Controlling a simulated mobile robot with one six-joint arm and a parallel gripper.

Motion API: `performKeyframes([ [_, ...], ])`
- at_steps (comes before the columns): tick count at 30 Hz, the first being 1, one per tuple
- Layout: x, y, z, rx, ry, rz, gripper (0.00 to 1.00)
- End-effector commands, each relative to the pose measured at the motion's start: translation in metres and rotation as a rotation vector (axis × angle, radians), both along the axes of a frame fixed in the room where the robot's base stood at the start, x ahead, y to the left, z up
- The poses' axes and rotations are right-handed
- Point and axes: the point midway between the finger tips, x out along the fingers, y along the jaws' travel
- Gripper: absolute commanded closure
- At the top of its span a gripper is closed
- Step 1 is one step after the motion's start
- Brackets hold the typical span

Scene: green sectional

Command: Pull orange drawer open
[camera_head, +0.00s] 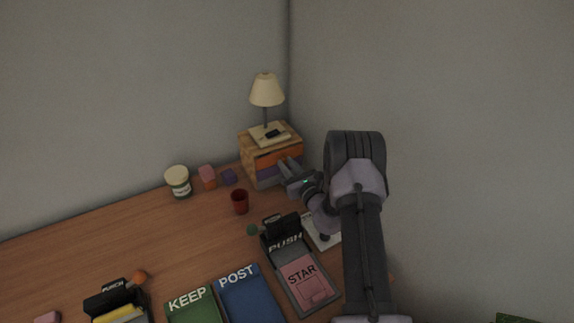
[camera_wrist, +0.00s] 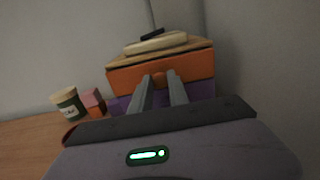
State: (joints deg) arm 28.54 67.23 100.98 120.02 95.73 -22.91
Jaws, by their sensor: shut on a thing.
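A small wooden cabinet (camera_head: 246,146) stands at the back corner of the desk, with an orange drawer (camera_head: 280,155) above a purple drawer (camera_head: 267,174). In the wrist view the orange drawer front (camera_wrist: 128,80) faces me, with a round orange knob (camera_wrist: 159,77) at its middle. My gripper (camera_head: 284,167) reaches the cabinet front from the right. In the wrist view its two fingers (camera_wrist: 158,82) are on either side of the knob, shut on it. The purple front (camera_wrist: 202,90) is partly hidden behind the fingers. I cannot tell whether the orange drawer stands out from the cabinet.
A lamp (camera_head: 266,91) and a flat pale item (camera_head: 262,134) sit on the cabinet. A lidded jar (camera_head: 178,181), small blocks (camera_head: 207,176) and a red cup (camera_head: 240,201) stand to the left. The right wall is close to my arm.

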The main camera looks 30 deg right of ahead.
Motion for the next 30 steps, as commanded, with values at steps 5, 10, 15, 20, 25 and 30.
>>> performKeyframes([
  [5,-0.036,-0.003,-0.001,0.002,0.004,-0.003,1.0],
  [10,-0.077,-0.004,-0.002,0.002,0.004,-0.003,1.0],
  [15,-0.097,-0.004,-0.001,0.001,0.002,-0.002,1.0],
  [20,-0.1,-0.003,0.0,0.001,0.001,0.0,1.0],
  [25,-0.1,-0.003,0.0,0.001,0.001,0.0,1.0],
  [30,-0.099,-0.003,0.0,0.0,0.001,0.0,0.58],
])
